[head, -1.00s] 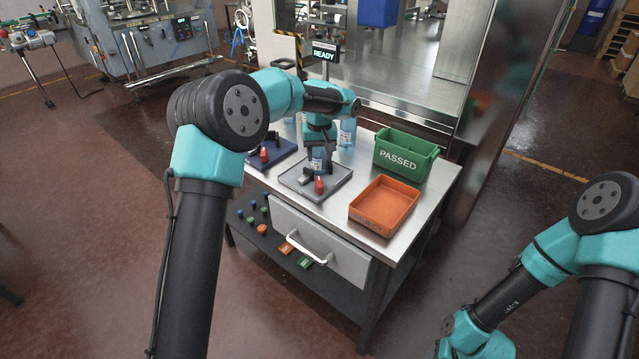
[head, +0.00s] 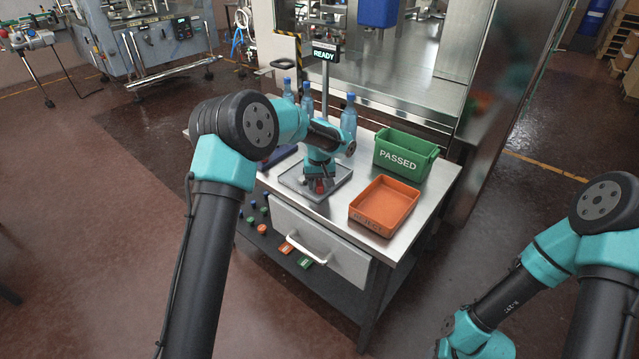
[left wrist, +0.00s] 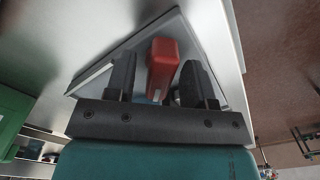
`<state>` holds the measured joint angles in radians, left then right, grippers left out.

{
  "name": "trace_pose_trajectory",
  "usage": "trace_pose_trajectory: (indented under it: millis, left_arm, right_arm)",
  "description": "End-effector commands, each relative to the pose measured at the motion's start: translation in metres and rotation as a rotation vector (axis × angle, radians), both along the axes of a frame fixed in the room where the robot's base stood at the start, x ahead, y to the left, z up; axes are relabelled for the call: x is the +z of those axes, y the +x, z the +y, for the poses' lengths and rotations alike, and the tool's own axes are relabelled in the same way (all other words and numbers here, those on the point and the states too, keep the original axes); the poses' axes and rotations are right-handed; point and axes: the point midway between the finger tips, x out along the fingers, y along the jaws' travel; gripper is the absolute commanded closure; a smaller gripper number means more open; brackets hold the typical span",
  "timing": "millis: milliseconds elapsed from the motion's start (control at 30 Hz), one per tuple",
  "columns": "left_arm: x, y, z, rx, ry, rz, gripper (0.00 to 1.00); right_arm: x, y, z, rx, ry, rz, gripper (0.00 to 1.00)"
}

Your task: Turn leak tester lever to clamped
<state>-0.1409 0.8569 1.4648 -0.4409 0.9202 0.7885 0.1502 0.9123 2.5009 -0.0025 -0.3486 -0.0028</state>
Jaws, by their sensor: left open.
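The red lever (head: 320,187) of the leak tester sits on a grey square base (head: 294,184) at the front of the metal table, mostly hidden by my left gripper in the head view. My left gripper (head: 318,181) points down right over it. In the left wrist view, the red lever (left wrist: 161,62) stands between the two open dark fingers of my left gripper (left wrist: 157,80), with gaps at its sides. The grey base (left wrist: 100,78) lies behind them. A display (head: 325,52) above reads READY. My right arm is at the lower right; its gripper is out of view.
A green PASSED bin (head: 405,157) and an orange REJECT tray (head: 384,205) stand to the right on the table. Clear bottles with blue caps, one at the back (head: 348,120), stand behind my left arm. A drawer (head: 318,245) is below the front edge.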

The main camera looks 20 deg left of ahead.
Motion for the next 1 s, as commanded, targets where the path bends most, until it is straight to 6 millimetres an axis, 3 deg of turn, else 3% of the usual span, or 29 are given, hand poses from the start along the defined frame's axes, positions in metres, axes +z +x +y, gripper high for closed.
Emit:
trace_pose_trajectory:
  millis: [100,600,1000]
  left_arm:
    - [0.0002,0.0000,0.0000,0.000,0.000,0.000,0.53]
    - [0.0005,0.0001,0.0000,0.000,0.000,0.000,1.00]
    - [0.0007,0.0002,0.0001,-0.053,0.000,0.000,1.00]
  right_arm:
    - [0.0000,0.0000,0.0000,0.000,0.000,0.000,0.57]
    - [0.0000,0.0000,0.0000,0.000,0.000,0.000,0.57]
    - [0.0000,0.0000,0.0000,0.000,0.000,0.000,0.57]
